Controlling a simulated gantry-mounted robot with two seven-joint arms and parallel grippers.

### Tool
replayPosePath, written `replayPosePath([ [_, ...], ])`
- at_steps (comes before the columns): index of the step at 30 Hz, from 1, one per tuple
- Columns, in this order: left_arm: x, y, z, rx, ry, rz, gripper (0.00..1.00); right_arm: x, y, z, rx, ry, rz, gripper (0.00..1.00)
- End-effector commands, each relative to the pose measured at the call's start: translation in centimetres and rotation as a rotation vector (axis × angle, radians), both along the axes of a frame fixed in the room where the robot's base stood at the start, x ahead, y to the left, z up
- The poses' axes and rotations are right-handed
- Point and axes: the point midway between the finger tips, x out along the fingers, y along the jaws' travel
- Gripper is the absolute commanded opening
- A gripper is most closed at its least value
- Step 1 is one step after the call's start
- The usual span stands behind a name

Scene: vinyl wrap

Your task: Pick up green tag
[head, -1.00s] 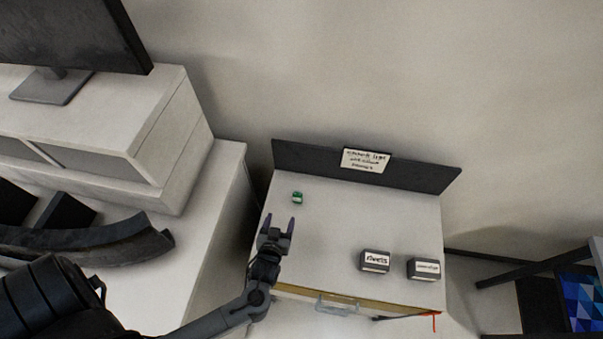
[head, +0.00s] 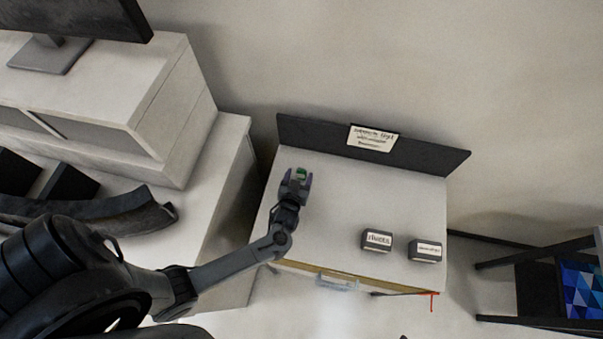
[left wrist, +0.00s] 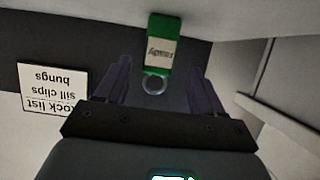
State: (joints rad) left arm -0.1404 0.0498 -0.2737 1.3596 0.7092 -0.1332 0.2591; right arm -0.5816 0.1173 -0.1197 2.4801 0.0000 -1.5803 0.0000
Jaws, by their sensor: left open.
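In the left wrist view the green tag (left wrist: 161,45) shows a pale label and a metal ring at one end. My left gripper (head: 298,177) is open, with one finger on each side of the tag in the head view. In the wrist view the left gripper's fingers (left wrist: 160,80) stand apart, with the ring end of the tag between them. I cannot tell whether they touch it. My right gripper is not in view.
Two dark labelled boxes (head: 377,241) (head: 425,250) stand at the cabinet's front right. A dark back panel (head: 430,156) with a paper list (head: 372,138) rises behind. A white desk unit (head: 150,120) with a monitor is at the left. The middle of the cabinet top is clear.

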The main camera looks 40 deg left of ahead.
Motion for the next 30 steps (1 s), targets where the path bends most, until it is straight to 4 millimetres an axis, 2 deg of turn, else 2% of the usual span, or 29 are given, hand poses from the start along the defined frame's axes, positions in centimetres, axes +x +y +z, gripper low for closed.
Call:
replayPosePath([
  [3, 1.4, 0.4, -0.3, 0.002, 0.001, -0.001, 0.68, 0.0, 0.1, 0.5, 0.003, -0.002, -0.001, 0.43],
  [8, 2.5, 1.1, -1.0, 0.002, 0.000, -0.002, 0.68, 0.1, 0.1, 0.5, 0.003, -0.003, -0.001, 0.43],
  [18, 2.8, 1.3, -1.2, 0.000, 0.000, -0.001, 0.68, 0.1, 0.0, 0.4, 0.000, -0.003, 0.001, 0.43],
  [27, 2.8, 1.2, -1.2, 0.000, 0.000, -0.001, 0.22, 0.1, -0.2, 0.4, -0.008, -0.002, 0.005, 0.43],
  [29, 2.8, 1.2, -1.2, 0.000, 0.000, -0.001, 0.13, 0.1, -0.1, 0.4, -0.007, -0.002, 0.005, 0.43],
  [30, 2.8, 1.2, -1.2, 0.000, -0.001, -0.001, 0.13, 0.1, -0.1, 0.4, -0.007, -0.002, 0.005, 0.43],
])
